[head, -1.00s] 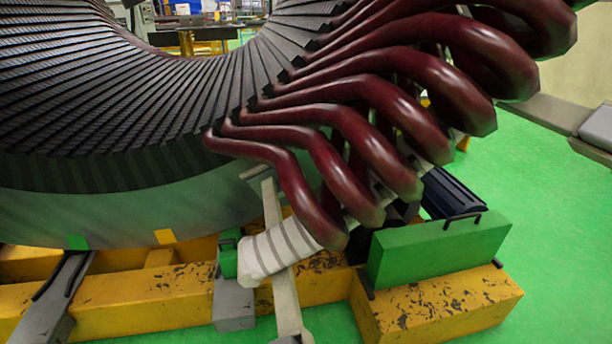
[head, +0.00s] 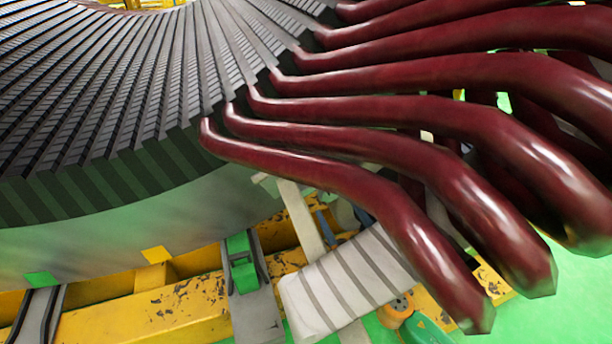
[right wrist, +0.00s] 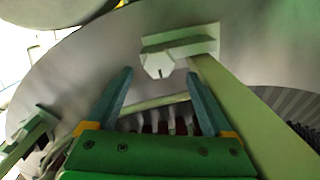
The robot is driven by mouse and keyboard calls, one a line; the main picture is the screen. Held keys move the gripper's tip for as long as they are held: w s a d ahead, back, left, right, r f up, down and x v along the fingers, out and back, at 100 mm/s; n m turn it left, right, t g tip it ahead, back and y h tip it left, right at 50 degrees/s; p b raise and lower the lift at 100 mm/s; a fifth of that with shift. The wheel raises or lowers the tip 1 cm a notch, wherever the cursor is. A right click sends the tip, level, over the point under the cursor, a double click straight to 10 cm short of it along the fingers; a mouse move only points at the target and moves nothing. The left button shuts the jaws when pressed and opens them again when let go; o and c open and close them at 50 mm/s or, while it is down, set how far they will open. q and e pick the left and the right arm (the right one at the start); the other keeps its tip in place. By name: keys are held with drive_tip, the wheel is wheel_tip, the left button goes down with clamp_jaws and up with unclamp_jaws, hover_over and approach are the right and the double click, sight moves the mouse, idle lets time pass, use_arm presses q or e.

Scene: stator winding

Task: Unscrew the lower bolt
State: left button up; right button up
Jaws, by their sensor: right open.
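A pale hexagonal bolt head (right wrist: 158,66) sticks out of a small clamp block (right wrist: 182,44) on the stator's grey face in the right wrist view. My right gripper (right wrist: 160,74) is open, with teal fingers on either side of the bolt head in the picture. Whether the fingers touch it or stop short in depth, I cannot tell. A pale bar (right wrist: 250,125) runs down from the block, beside the right finger. The bolt is hidden there. My left gripper is not in view.
The black toothed stator core (head: 120,95) fills the left of the head view. A white striped wrapped piece (head: 345,285) lies under the coil ends. A worn yellow beam (head: 185,312) runs beneath. Green floor shows at the right.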

drive_tip(key=b+x, duration=0.1)
drive_tip(key=x, duration=0.4)
drive_tip(key=shift+w+a+r, duration=0.15)
drive_tip(key=shift+w, duration=0.15)
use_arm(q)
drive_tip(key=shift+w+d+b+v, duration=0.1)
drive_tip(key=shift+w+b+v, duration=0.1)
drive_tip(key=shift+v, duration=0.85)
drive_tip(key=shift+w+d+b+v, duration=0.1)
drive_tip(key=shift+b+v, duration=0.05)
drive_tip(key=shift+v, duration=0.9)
use_arm(e)
drive_tip(key=shift+w+a+r, duration=0.1)
drive_tip(key=shift+w+a, duration=0.05)
drive_tip(key=shift+w, duration=0.35)
drive_tip(key=shift+c, duration=0.2)
clamp_jaws()
drive_tip(key=shift+n, duration=0.3)
